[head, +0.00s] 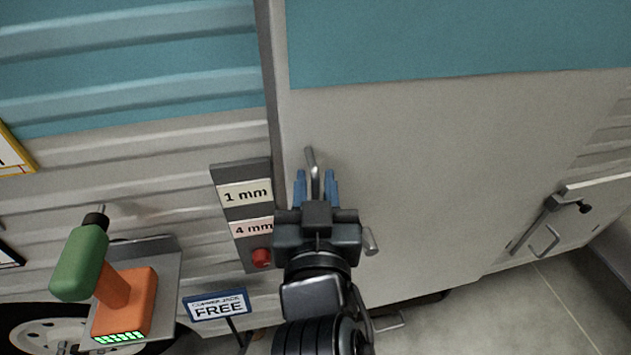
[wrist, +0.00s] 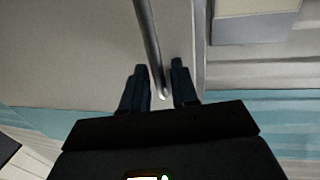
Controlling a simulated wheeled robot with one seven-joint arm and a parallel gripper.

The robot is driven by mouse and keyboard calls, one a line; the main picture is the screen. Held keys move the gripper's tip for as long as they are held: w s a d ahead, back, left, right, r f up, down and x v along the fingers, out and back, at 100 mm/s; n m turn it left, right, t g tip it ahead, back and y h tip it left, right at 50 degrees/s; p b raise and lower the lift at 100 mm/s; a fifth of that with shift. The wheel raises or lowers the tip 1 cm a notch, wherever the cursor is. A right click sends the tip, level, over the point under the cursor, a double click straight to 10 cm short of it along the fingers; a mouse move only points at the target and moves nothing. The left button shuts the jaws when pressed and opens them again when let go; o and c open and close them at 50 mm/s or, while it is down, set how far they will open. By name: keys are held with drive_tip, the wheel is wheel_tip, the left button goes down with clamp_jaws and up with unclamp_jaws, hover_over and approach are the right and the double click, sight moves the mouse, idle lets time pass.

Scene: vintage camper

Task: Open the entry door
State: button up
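The entry door (head: 430,160) is a flat panel, teal above and pale grey below, and looks closed in its frame. Its slim metal bar handle (head: 310,160) is near the door's left edge. My gripper (head: 316,176) is at the handle, with a blue finger on either side of it. In the wrist view, the handle (wrist: 147,40) runs between the two open fingers (wrist: 159,75). Gaps show on both sides, so the fingers do not look closed on it. The handle's lower part is partly hidden by my gripper in the head view.
Left of the door is a grey panel (head: 228,172) with "1 mm" and "4 mm" labels and a red button (head: 261,256). A green and orange drill (head: 125,300) stands on a shelf at the lower left. A small FREE sign (head: 218,304) stands nearby. A latch (head: 545,212) is at the right.

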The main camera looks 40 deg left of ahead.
drive_tip(key=shift+w+a, duration=0.1)
drive_tip(key=shift+c, duration=0.3)
clamp_jaws()
